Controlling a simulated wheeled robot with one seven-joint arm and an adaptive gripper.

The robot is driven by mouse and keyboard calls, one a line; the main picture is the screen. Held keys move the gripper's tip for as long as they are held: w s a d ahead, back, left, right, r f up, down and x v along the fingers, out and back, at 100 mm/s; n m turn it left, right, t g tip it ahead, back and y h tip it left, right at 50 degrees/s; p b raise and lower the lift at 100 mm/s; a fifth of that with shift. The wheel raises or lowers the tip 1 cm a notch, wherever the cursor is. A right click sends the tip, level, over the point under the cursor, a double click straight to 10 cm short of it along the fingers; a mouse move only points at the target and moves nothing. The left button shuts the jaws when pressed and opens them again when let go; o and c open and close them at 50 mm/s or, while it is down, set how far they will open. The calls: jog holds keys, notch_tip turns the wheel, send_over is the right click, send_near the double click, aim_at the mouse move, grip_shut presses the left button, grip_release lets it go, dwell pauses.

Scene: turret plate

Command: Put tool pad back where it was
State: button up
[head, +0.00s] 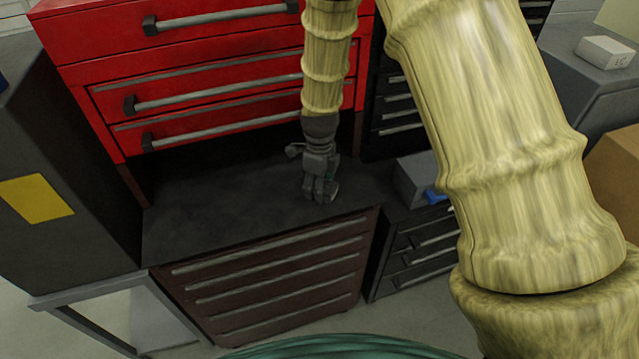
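My gripper (320,194) points down over the dark top (215,215) of the brown drawer cabinet, below the red drawers. Its fingers look close together, but they are small and dark, and I cannot tell whether they are open or shut or hold anything. I cannot make out a tool pad with certainty. The dark cabinet top looks bare around the gripper.
Red drawers (200,85) with long handles rise behind the dark top. A grey box (411,180) with a blue item (433,197) is right of the gripper. A dark cabinet with a yellow label (36,199) stands at left. A white box (605,52) is at upper right.

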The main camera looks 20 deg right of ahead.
jog(key=shift+f, duration=0.35)
jog(key=shift+f, duration=0.2)
jog(key=o, duration=1)
jog(key=shift+c, duration=0.2)
jog(key=shift+r, duration=0.25)
notch_tip(320, 180, up, 12)
jog(key=b, duration=0.4)
jog(key=shift+f, duration=0.1)
